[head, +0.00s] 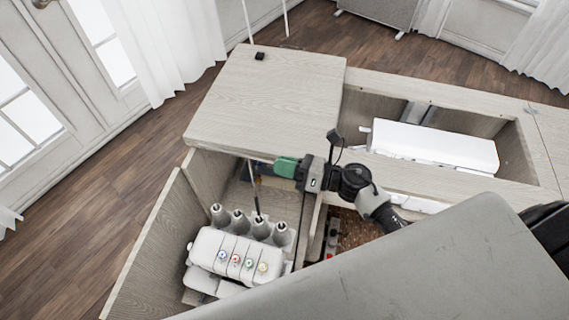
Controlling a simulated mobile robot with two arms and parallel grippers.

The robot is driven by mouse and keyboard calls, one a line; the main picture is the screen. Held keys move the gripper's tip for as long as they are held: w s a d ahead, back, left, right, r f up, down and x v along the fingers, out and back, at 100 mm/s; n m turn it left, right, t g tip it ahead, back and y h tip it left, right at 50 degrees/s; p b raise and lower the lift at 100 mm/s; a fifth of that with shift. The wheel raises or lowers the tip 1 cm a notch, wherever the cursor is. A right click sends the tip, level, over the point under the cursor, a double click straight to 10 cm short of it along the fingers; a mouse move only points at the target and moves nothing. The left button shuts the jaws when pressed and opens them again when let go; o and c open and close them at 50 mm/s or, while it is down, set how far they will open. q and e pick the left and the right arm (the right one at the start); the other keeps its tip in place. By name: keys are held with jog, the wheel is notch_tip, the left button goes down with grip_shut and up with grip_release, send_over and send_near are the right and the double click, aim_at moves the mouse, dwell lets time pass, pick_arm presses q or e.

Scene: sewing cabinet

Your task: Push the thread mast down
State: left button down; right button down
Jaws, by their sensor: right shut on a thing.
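A white sewing machine (232,250) with coloured dials and several grey thread cones stands in the open left bay of the cabinet. Its thread mast (255,190) is a thin dark rod rising behind the cones, close to upright; its top is near the table edge. My right gripper (285,167), with green fingertips, points left just under the front edge of the table top, at the height of the mast's top. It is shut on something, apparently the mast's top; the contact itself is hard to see. My left gripper is not in view.
The wooden cabinet top (265,95) lies behind the gripper, with a small black block (260,56) on it. A white machine (435,147) sits in the open right bay. The cabinet's left side panel (160,235) bounds the left bay.

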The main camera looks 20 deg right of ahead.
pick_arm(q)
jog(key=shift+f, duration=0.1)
